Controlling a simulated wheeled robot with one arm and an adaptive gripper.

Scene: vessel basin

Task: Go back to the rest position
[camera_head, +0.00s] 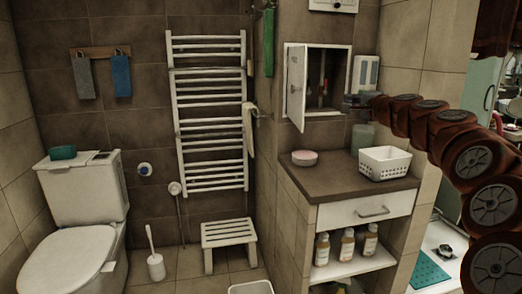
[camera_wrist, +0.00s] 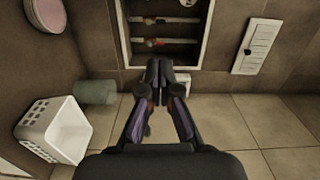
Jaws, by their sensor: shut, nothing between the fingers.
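My gripper (camera_wrist: 158,72) is shut and empty in the wrist view, with its fingertips together in front of the open wall cabinet (camera_wrist: 170,30). In the head view my gripper (camera_head: 356,100) is small, at the end of my arm that comes in from the right. It is just right of the wall cabinet (camera_head: 325,82), whose white door (camera_head: 296,88) stands open to the left. Some thin items show inside the cabinet.
Below is a brown counter (camera_head: 340,188) with a white basket (camera_head: 385,162), a pink round dish (camera_head: 304,158) and a green-grey cylinder (camera_head: 362,137). A white dispenser (camera_head: 366,72) hangs on the wall. A towel rack (camera_head: 208,110), stool (camera_head: 229,240) and toilet (camera_head: 82,215) stand to the left.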

